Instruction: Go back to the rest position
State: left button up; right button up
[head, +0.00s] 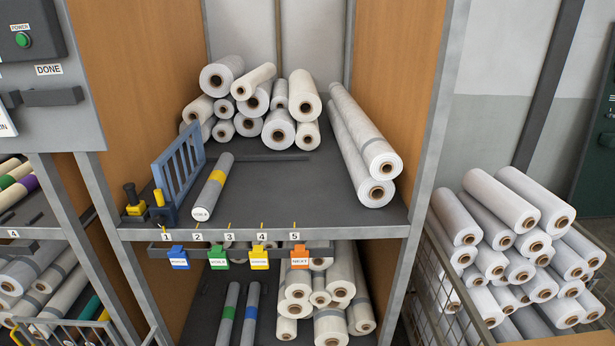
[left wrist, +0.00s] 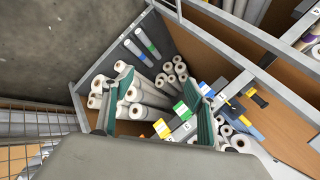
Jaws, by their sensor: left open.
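My left gripper (left wrist: 163,80) shows in the left wrist view with its two teal-padded fingers wide apart. Nothing is between the fingers. Rolls on a lower shelf and coloured tags appear beyond them. Neither gripper is in the head view, and my right gripper is in no view. In the head view, a grey roll with a yellow band (head: 213,186) lies on the middle shelf (head: 290,200), beside a blue slatted gate (head: 178,168).
Pale rolls (head: 277,130) are piled at the shelf's back. Blue (head: 178,259), green (head: 217,259), yellow (head: 259,258) and orange (head: 299,258) tags hang along its front edge. A wire cage (head: 450,300) of rolls stands right. Grey posts and wooden side walls frame the shelf.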

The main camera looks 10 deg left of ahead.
pick_arm(q)
jog(key=d+f+n+t+h, duration=0.3)
jog(key=d+f+h, duration=0.3)
jog(key=d+f, duration=0.8)
notch_tip(320, 180, down, 3)
jog(key=shift+w+r+h, duration=0.15)
jog(key=shift+w+h, duration=0.15)
jog(key=shift+w, duration=0.15)
jog(key=c, duration=0.8)
jog(key=shift+a, duration=0.2)
jog(key=shift+c, duration=0.2)
